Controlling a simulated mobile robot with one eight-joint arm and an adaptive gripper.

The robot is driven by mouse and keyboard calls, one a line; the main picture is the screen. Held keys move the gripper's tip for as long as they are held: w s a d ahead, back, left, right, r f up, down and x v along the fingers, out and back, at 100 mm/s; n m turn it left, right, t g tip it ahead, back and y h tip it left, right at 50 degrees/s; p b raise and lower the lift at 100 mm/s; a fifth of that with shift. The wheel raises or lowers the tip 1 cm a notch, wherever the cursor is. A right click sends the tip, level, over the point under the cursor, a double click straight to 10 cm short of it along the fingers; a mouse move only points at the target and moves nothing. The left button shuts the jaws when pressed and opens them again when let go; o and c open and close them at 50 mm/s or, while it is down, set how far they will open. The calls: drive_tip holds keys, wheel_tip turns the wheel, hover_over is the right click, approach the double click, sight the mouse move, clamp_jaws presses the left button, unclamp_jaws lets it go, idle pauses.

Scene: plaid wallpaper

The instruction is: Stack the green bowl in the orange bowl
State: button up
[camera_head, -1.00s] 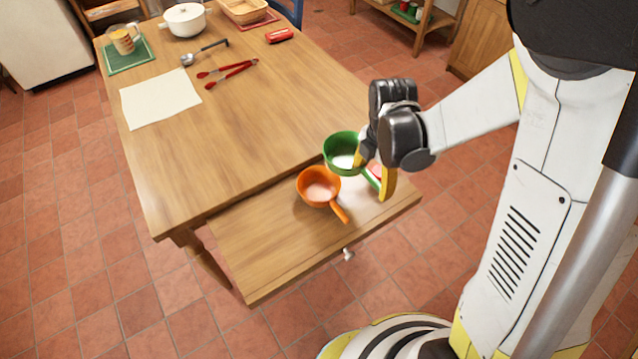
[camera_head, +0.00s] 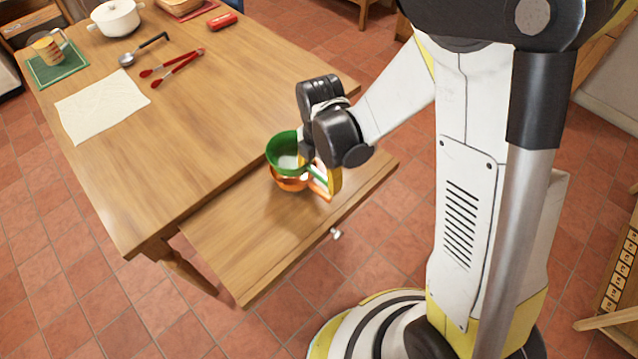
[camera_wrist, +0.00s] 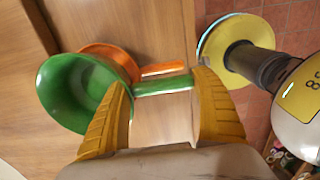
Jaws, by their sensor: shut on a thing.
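The green bowl (camera_head: 286,147) has a handle and shows in the head view above the orange bowl (camera_head: 291,184), largely covering it. In the wrist view the green bowl (camera_wrist: 75,92) is tilted toward the camera, and the orange bowl (camera_wrist: 110,54) shows behind it with its handle extending to the right. My gripper (camera_head: 322,176) is shut on the green bowl's handle; in the wrist view its yellow fingers (camera_wrist: 160,105) are on either side of that handle. Whether the two bowls touch cannot be told.
The pulled-out wooden board or drawer (camera_head: 235,245) under the bowls is otherwise clear. On the table (camera_head: 180,130) are red tongs (camera_head: 172,68), a ladle (camera_head: 143,48), a cloth (camera_head: 100,105), a white pot (camera_head: 117,17) and a mug (camera_head: 48,47). My base is close to the board's front edge.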

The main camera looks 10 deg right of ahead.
sight(319, 189)
drive_tip(key=shift+f+b, duration=0.7)
drive_tip(key=shift+f, duration=0.9)
drive_tip(key=shift+f, duration=0.15)
drive_tip(key=shift+f+b, duration=0.5)
drive_tip(key=shift+b, duration=0.2)
drive_tip(key=o, duration=1.4)
